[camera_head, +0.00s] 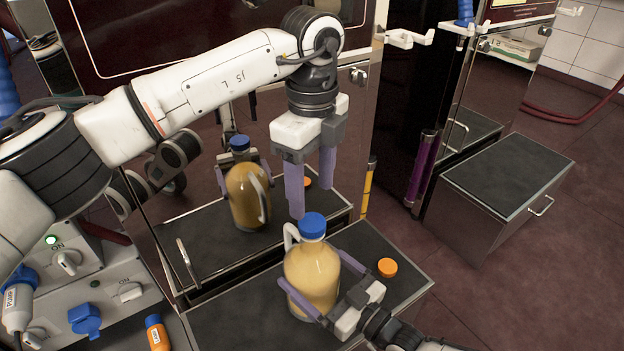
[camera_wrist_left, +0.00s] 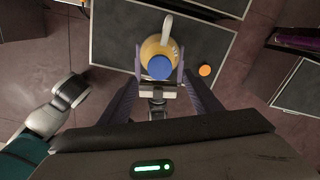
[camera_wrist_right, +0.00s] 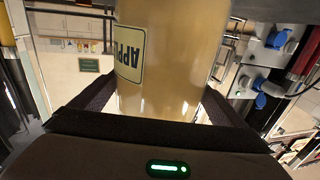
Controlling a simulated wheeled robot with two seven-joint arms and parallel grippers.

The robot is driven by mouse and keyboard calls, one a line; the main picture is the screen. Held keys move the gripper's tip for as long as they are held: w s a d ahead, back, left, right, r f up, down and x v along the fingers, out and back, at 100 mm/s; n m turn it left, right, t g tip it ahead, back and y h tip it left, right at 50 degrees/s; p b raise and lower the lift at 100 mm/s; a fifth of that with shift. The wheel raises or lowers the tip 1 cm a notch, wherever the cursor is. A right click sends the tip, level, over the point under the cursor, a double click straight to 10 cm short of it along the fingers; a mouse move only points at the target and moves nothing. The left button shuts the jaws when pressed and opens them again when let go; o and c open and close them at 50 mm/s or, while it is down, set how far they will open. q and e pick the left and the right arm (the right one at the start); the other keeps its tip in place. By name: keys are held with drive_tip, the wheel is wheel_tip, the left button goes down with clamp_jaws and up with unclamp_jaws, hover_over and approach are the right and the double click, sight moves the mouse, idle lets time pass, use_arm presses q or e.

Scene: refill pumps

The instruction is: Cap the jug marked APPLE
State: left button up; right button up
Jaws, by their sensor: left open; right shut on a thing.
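A jug of amber juice (camera_head: 312,275) stands upright on the dark-topped bench, a blue cap (camera_head: 313,225) on its neck. Whether the cap is tightened cannot be told. In the right wrist view its yellow label (camera_wrist_right: 129,54) reads APPLE, upside down. My right gripper (camera_head: 311,267) is shut around the jug's body from the front right. My left gripper (camera_head: 311,200) is open and empty, pointing down just above the blue cap. The left wrist view shows the cap (camera_wrist_left: 159,68) from above, between the fingers. The jug's handle (camera_head: 291,235) points back left.
An orange cap (camera_head: 387,267) lies on the bench top (camera_head: 395,293), right of the jug. A polished cabinet front behind mirrors the jug and arm. An orange bottle with a blue top (camera_head: 157,334) and blue plugs are at lower left. A dark-topped box (camera_head: 510,172) stands at right.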

sight(312, 222)
use_arm(q)
wheel_tip(312, 222, down, 7)
drive_tip(key=shift+r, duration=0.1)
drive_tip(key=shift+c, duration=0.2)
